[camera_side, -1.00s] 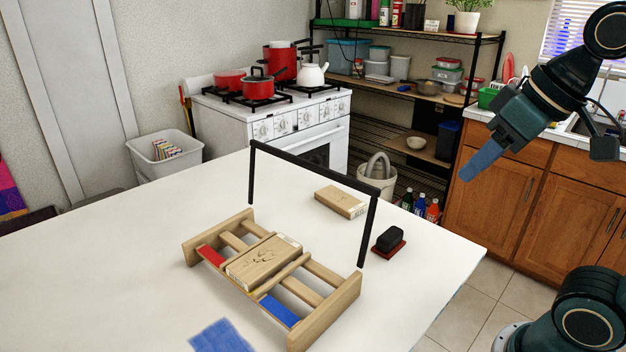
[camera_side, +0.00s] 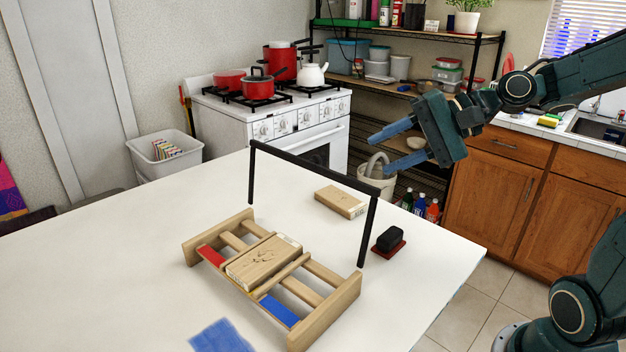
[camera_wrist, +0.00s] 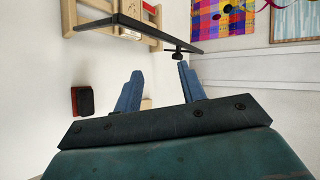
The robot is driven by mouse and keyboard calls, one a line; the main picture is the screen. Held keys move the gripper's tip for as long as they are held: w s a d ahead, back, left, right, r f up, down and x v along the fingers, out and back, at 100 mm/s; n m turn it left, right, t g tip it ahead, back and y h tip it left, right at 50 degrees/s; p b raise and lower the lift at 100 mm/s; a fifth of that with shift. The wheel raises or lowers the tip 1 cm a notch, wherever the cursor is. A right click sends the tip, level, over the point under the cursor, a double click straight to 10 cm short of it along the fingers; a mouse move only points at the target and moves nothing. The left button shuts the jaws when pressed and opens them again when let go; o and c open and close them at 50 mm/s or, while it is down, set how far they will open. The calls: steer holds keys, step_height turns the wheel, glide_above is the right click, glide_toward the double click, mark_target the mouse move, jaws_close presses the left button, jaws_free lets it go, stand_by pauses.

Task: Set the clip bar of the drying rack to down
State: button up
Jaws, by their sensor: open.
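The wooden drying rack (camera_side: 330,318) stands on the white table, with a red slat at its left and a blue slat at its right. Its black clip bar (camera_side: 313,167) stands raised above and behind the rack on two black legs. In the wrist view the bar (camera_wrist: 150,31) crosses the top, in front of part of the rack (camera_wrist: 69,16). A wooden block (camera_side: 262,262) lies on the rack's slats. My gripper (camera_side: 391,147) is open and empty, up to the right of the bar and apart from it. Its blue fingers (camera_wrist: 161,92) point toward the bar in the wrist view.
A second wooden block (camera_side: 340,201) lies on the table behind the bar. A black block on a red base (camera_side: 389,242) sits right of the bar's right leg. A blue patch (camera_side: 221,336) lies at the front. The table's left side is clear.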

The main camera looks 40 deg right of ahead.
mark_target(320, 161)
steer(key=shift+w+d+f+m+t+y, duration=0.3)
steer(key=shift+d+m+t, duration=0.25)
steer(key=shift+m, duration=0.3)
steer(key=shift+w+d+f+m+t+y, duration=0.3)
steer(key=shift+d+m+t, duration=0.2)
steer(key=shift+m, duration=0.4)
steer(key=shift+w+d+f+m+t+y, duration=0.2)
steer(key=shift+d+f+m+t+y, duration=0.25)
steer(key=shift+m, duration=0.4)
steer(key=shift+w+r, duration=0.1)
steer(key=shift+x, duration=6.8)
steer(key=shift+d, duration=0.1)
jaws_close()
